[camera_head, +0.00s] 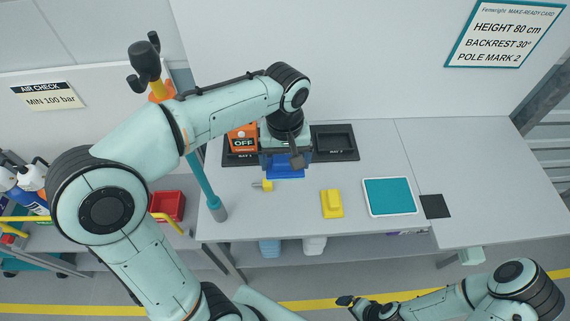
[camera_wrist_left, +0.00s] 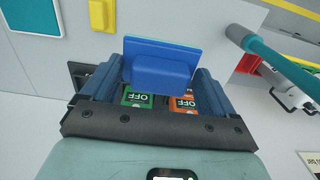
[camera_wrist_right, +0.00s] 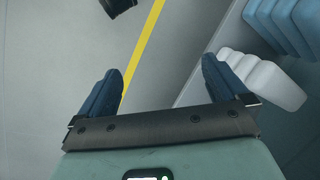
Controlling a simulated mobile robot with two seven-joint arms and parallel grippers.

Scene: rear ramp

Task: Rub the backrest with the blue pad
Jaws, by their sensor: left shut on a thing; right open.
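The blue pad (camera_head: 285,172) shows just below my left gripper (camera_head: 287,160), over the back of the grey worktop. In the left wrist view the blue pad (camera_wrist_left: 160,62) sits between the two fingers of my left gripper (camera_wrist_left: 160,82), which is shut on it. Whether the pad touches the worktop I cannot tell. My right gripper (camera_head: 347,301) is low in front of the worktop. In the right wrist view my right gripper (camera_wrist_right: 163,82) is open and empty above the floor. I cannot pick out a backrest with certainty.
The worktop (camera_head: 460,170) carries a yellow block (camera_head: 332,204), a teal-topped tray (camera_head: 390,197) and a black square (camera_head: 435,206). An orange OFF box (camera_head: 242,139) stands in a black tray, near an empty black tray (camera_head: 335,142). A teal pole (camera_head: 205,185) stands left.

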